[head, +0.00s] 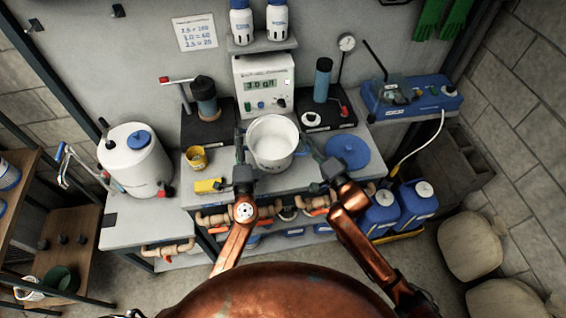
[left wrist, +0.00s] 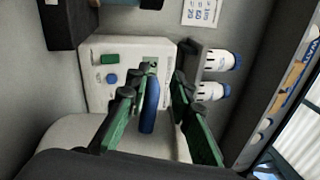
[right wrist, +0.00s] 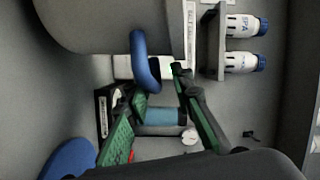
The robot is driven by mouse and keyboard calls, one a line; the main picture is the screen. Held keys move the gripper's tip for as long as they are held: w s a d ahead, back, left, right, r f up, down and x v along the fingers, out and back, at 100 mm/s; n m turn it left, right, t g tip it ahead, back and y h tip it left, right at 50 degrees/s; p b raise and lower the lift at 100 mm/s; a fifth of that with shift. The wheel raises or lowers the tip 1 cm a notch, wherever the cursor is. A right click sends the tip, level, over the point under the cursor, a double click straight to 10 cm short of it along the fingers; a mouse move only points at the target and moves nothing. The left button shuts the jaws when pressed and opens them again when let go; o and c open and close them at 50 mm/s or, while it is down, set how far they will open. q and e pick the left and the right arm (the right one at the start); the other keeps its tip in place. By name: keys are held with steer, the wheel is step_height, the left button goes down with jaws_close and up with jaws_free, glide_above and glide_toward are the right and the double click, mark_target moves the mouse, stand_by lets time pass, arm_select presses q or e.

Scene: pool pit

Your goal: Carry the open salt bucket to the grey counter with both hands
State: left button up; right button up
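The open white salt bucket (head: 273,150) is upright at the middle of the grey counter (head: 222,218), in front of the control box. Its rim is open and the inside looks white. My left gripper (head: 241,150) is at its left side; in the left wrist view its fingers are apart, with a blue handle (left wrist: 150,108) between them. My right gripper (head: 308,150) is at its right side; in the right wrist view its fingers are apart, with a blue loop handle (right wrist: 143,62) near the fingertips. Whether the bucket touches the counter is hard to tell.
A blue lid (head: 347,151) lies right of the bucket. A yellow cup (head: 196,158) and yellow box (head: 208,186) lie left. The control box (head: 262,82) and pumps stand behind. A white tank (head: 134,160) is at left. Blue canisters (head: 415,202) stand at right.

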arm_select(q)
steer(key=shift+o, duration=0.9)
steer(key=shift+r, duration=0.1)
arm_select(e)
steer(key=shift+o, duration=0.9)
steer(key=shift+r, duration=0.25)
arm_select(q)
steer(key=o, duration=0.8)
steer(key=shift+o, duration=0.2)
steer(key=v, duration=1.2)
arm_select(e)
steer(key=o, duration=0.8)
steer(key=shift+o, duration=0.2)
